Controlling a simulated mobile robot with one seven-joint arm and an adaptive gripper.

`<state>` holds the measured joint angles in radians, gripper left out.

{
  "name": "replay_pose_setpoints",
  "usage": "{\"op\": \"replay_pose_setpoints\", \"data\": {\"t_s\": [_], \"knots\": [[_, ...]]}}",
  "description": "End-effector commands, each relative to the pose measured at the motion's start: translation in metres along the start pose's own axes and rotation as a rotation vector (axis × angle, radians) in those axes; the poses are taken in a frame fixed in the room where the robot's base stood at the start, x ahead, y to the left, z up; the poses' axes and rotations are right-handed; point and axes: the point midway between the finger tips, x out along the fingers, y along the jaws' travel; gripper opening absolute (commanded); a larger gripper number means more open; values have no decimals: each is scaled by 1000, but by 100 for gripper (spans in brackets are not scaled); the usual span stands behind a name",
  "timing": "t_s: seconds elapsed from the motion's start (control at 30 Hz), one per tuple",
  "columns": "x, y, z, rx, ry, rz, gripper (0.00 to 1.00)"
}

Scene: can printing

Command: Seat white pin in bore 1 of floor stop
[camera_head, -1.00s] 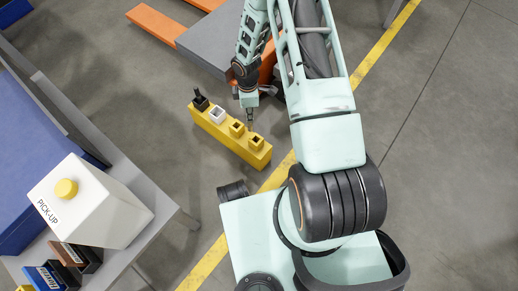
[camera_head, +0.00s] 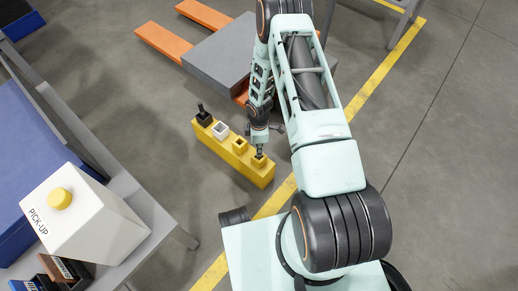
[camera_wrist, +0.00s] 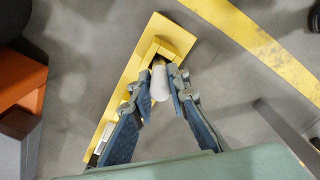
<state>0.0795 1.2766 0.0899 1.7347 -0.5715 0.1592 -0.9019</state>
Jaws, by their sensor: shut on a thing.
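The yellow floor stop (camera_head: 230,160) lies on the floor as a long bar with a row of raised bores along its top. My gripper (camera_head: 260,152) is over the bore at its near right end. In the wrist view my gripper (camera_wrist: 163,92) is shut on the white pin (camera_wrist: 160,83), a pale cylinder between the two blue fingers. The pin's far end overlaps the square yellow end bore (camera_wrist: 166,48). I cannot tell whether it has entered it.
A grey and orange pallet truck (camera_head: 205,58) stands behind. A table with a white PICK-UP box (camera_head: 85,220) is at left. A yellow line (camera_head: 285,195) crosses the floor.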

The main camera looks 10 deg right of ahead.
Motion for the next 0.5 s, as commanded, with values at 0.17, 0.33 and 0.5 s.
{"op": "replay_pose_setpoints", "data": {"t_s": [0.17,0.33,0.5], "knots": [[-1,1,0,0,0,1,0],[2,0,0,0,0,0,21],[2,0,0,0,0,0,33]]}}
